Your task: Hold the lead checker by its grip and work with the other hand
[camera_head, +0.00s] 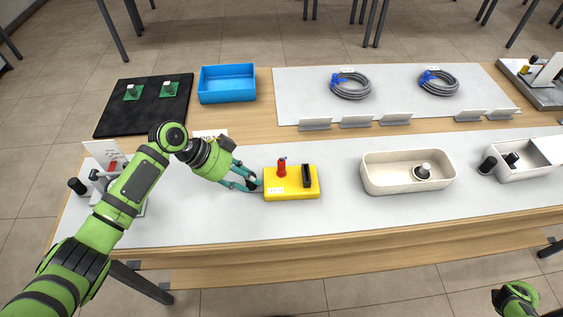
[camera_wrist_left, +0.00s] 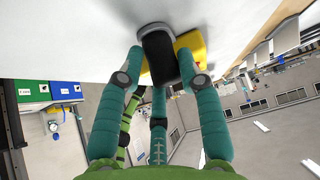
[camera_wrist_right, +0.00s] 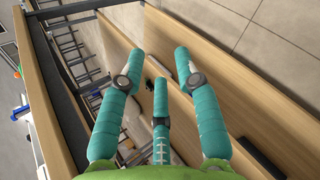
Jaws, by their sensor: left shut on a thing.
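The lead checker is a yellow box (camera_head: 290,190) with a red knob (camera_head: 282,167) and a black upright part (camera_head: 306,176) on top. It lies near the middle of the table. My left gripper (camera_head: 254,184) is at its left side. In the left wrist view, my left fingers (camera_wrist_left: 165,72) are closed around a dark grip (camera_wrist_left: 163,57), with the yellow body (camera_wrist_left: 190,43) just behind it. In the head view the fingers largely hide this grip. My right gripper (camera_wrist_right: 160,58) is open and empty in the right wrist view, away from the checker.
A white tray (camera_head: 380,185) with a dark-and-light round part stands right of the checker. Two cable coils (camera_head: 350,85) lie on the rear mat (camera_head: 300,90). A blue bin (camera_head: 227,97) and a black mat (camera_head: 110,125) are at the back left. Bare worktop lies in front of the checker.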

